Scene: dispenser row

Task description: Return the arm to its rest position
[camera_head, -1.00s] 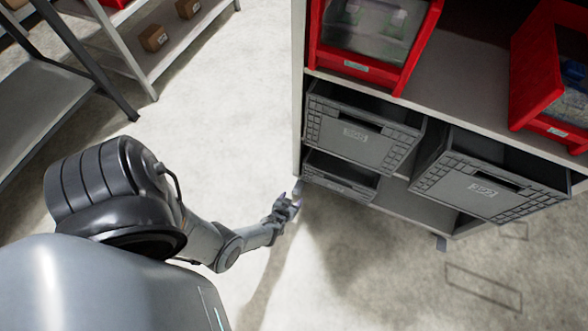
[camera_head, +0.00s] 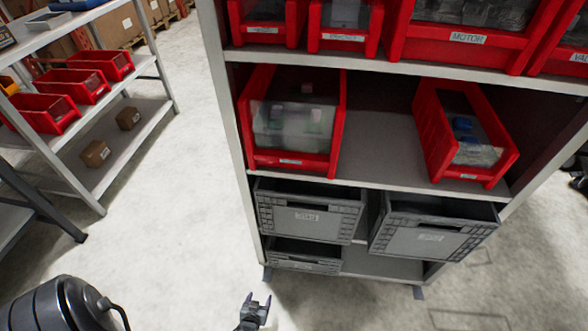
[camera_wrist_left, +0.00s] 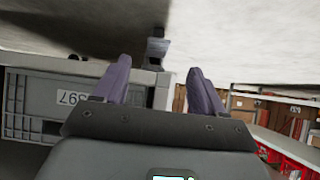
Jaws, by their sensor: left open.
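My left gripper (camera_head: 256,301) shows at the bottom of the head view, low in front of the shelf rack (camera_head: 226,110). Its two fingers are spread and hold nothing. In the left wrist view the open fingers (camera_wrist_left: 160,80) have a clear gap between them. A grey crate (camera_wrist_left: 40,100) lies left of and behind the fingers there. My left shoulder shows at the bottom left of the head view; most of the arm is out of the picture. My right gripper is not in view.
Grey crates (camera_head: 310,215) and (camera_head: 432,238) a larger pulled-out one sit on the lower shelves, with a small crate (camera_head: 303,262) below. Red bins (camera_head: 292,160) fill the shelves above. A side rack (camera_head: 120,105) stands left. The floor (camera_head: 165,225) between is clear.

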